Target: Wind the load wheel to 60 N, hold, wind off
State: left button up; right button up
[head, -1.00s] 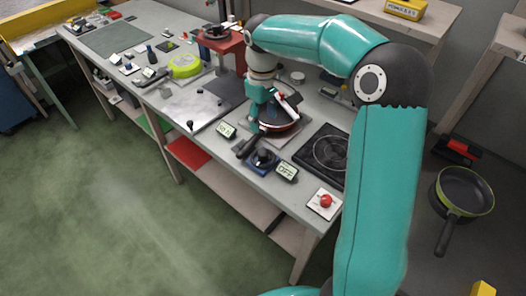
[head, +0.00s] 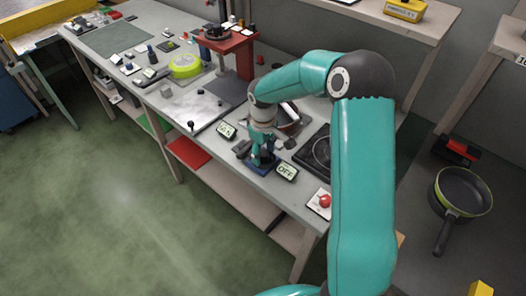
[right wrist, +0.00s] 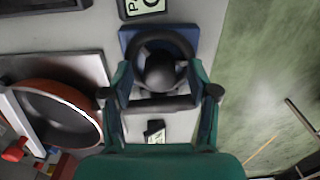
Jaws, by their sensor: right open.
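A red stand (head: 240,58) with a black wheel-like top (head: 218,32) stands at the bench's back. A blue-based device (head: 258,167) sits near the front edge. In the right wrist view, its blue base (right wrist: 129,40) carries a dark round knob (right wrist: 160,72) with a black ring around it. I cannot tell which one is the load wheel. My right gripper (head: 262,158) is down over this device. In the right wrist view the gripper (right wrist: 160,98) is open, fingers on either side of the knob and a dark bar. Contact is unclear. My left gripper is out of view.
A display reading OFF (head: 286,171) lies beside the device, another display (head: 226,130) behind it. A red-brown pan (right wrist: 60,110) lies close to the gripper. A hob (head: 318,150) and red button (head: 325,200) are to the right. The floor (head: 120,210) in front is clear.

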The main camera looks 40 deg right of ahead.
grip_shut()
jog(key=shift+f+m+b, duration=0.15)
jog(key=shift+m+b, duration=0.15)
jog(key=shift+b, duration=0.2)
jog(key=shift+f+m+b, duration=0.1)
jog(key=shift+m+b, duration=0.9)
jog(key=shift+m, duration=0.1)
jog(key=shift+r+m+b, duration=0.2)
jog(key=shift+m+b, duration=0.3)
jog(key=shift+m, duration=0.6)
grip_release()
